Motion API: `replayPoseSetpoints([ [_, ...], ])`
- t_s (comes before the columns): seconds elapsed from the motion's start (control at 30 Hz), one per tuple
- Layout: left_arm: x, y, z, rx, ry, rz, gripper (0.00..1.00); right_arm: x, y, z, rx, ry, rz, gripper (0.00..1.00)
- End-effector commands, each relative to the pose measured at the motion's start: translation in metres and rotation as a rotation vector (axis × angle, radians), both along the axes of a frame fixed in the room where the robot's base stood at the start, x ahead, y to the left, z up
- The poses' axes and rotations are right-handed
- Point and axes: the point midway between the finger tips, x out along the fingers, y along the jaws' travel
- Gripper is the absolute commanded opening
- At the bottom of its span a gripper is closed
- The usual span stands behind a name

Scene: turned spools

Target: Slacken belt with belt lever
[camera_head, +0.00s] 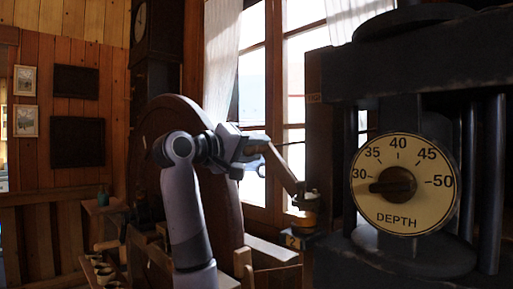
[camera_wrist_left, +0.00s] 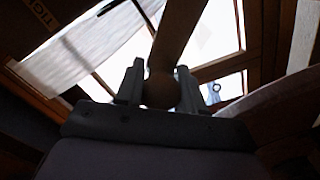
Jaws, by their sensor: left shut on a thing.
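The belt lever (camera_head: 280,168) is a wooden bar. It slopes down to the right from my left gripper (camera_head: 256,147) to a small mount with a brass-coloured part (camera_head: 308,203). My left gripper is shut on its upper end. In the left wrist view, the lever's round wooden knob (camera_wrist_left: 161,91) sits between the two fingers of my left gripper (camera_wrist_left: 160,82), and the bar (camera_wrist_left: 178,35) runs up away from it. A dark board with partly cut-off lettering, "TIGH", (camera_wrist_left: 42,12) shows at upper left there. I cannot make out the belt. My right gripper is not in view.
A dark press-like machine (camera_head: 420,70) with a DEPTH dial (camera_head: 404,209) stands close on the right. A large curved wooden wheel (camera_head: 228,213) is behind my left arm. Windows (camera_head: 252,90) are behind. Small pots (camera_head: 103,272) stand at lower left.

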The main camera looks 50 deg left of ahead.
Motion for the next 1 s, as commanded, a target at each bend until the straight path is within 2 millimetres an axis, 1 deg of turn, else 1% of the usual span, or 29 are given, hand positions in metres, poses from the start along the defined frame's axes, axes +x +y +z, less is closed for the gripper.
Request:
replayPoseSetpoints([
  [0.03,-0.001,0.003,-0.001,0.001,0.004,0.009,0.00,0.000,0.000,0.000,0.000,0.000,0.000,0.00],
  [0.17,-0.001,0.003,-0.002,0.000,0.005,0.009,0.00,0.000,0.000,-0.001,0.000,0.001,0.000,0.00],
  [0.2,-0.001,0.003,-0.002,0.000,0.006,0.009,0.41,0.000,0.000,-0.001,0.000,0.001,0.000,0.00],
  [0.27,-0.001,0.003,-0.002,-0.001,0.006,0.008,0.61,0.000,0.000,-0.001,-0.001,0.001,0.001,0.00],
  [0.3,-0.001,0.002,-0.002,-0.001,0.006,0.008,0.63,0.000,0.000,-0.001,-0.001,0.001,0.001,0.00],
  [0.53,0.000,0.001,-0.002,-0.001,0.005,0.004,0.63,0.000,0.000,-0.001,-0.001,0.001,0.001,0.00],
  [0.63,-0.005,0.001,-0.002,0.001,0.004,0.004,0.63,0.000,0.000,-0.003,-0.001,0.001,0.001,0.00],
  [0.77,-0.022,-0.001,-0.003,0.002,0.001,0.007,0.63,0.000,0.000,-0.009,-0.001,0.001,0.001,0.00],
  [0.9,-0.046,-0.003,-0.003,0.002,0.001,0.008,0.63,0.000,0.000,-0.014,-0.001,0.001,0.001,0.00],
  [1.0,-0.060,-0.004,-0.003,0.002,0.003,0.008,0.63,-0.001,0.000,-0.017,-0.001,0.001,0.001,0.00],
])
